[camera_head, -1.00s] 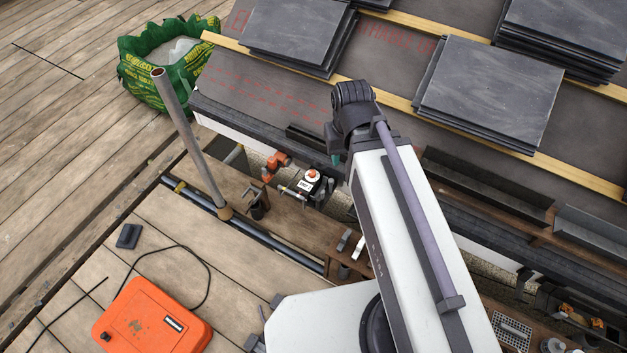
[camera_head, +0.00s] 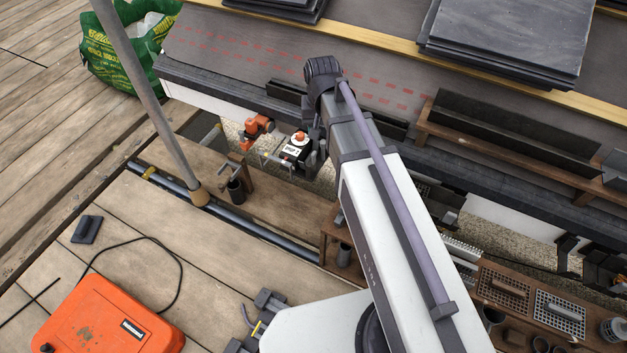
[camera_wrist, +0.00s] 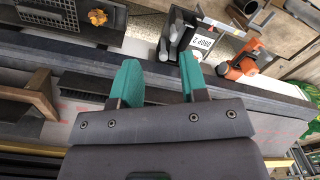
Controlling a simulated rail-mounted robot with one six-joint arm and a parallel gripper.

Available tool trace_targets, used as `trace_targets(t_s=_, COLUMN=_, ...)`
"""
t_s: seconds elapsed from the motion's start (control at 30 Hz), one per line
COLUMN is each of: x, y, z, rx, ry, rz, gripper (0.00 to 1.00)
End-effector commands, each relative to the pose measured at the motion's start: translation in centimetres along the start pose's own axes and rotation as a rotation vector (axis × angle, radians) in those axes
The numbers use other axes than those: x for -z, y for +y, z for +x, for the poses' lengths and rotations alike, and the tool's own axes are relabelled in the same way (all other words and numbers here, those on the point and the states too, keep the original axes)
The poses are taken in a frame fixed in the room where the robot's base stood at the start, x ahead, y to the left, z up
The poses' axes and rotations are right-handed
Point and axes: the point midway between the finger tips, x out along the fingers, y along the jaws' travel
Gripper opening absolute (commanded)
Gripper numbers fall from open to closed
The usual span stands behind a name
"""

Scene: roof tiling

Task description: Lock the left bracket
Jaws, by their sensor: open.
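My gripper (camera_wrist: 158,62) is open and empty, with its two teal fingers apart over the roof edge. In the head view the wrist hides the fingers. Near it at the eave is a black unit with a white label and an orange knob (camera_head: 299,138); its label also shows in the wrist view (camera_wrist: 201,42), just beyond the right finger. An orange clamp-like part (camera_head: 257,130) sits left of that unit, and right of it in the wrist view (camera_wrist: 240,66). I cannot tell which part is the left bracket, or whether it is locked.
A dark eave edge (camera_head: 205,84) runs below the roof. A dark gutter-like trough (camera_head: 510,135) lies to the right. A slanted pole (camera_head: 140,90) stands at left. An orange case (camera_head: 105,318) lies on the planks. Slate stacks (camera_head: 505,40) lie on the roof.

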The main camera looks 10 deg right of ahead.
Motion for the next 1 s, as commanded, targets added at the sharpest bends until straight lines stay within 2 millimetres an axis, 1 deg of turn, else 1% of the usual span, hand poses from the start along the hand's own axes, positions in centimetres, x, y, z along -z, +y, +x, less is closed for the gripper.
trace_targets(t_s=0.03, x=2.5, y=-0.6, z=5.6, rx=0.000, ry=0.000, rz=0.057, gripper=0.40)
trace_targets(t_s=0.1, x=5.0, y=-1.1, z=8.0, rx=0.000, ry=0.000, rz=0.163, gripper=0.40)
trace_targets(t_s=0.13, x=6.2, y=-1.4, z=8.7, rx=0.001, ry=0.000, rz=0.221, gripper=0.40)
trace_targets(t_s=0.17, x=7.7, y=-1.7, z=8.3, rx=0.001, ry=0.000, rz=0.299, gripper=0.40)
trace_targets(t_s=0.2, x=8.1, y=-1.8, z=6.7, rx=0.001, ry=0.000, rz=0.379, gripper=0.40)
trace_targets(t_s=0.3, x=7.5, y=-1.7, z=6.4, rx=0.001, ry=0.000, rz=0.480, gripper=0.40)
trace_targets(t_s=0.43, x=7.4, y=-1.7, z=6.6, rx=0.001, ry=0.000, rz=0.493, gripper=0.40)
trace_targets(t_s=0.53, x=7.4, y=-1.7, z=7.5, rx=0.001, ry=0.000, rz=0.491, gripper=0.40)
trace_targets(t_s=0.67, x=7.4, y=-1.7, z=10.0, rx=0.001, ry=0.000, rz=0.490, gripper=0.40)
trace_targets(t_s=0.9, x=7.4, y=-1.7, z=15.7, rx=0.001, ry=0.000, rz=0.489, gripper=0.40)
trace_targets(t_s=1.0, x=7.4, y=-1.7, z=17.1, rx=0.001, ry=0.000, rz=0.489, gripper=0.40)
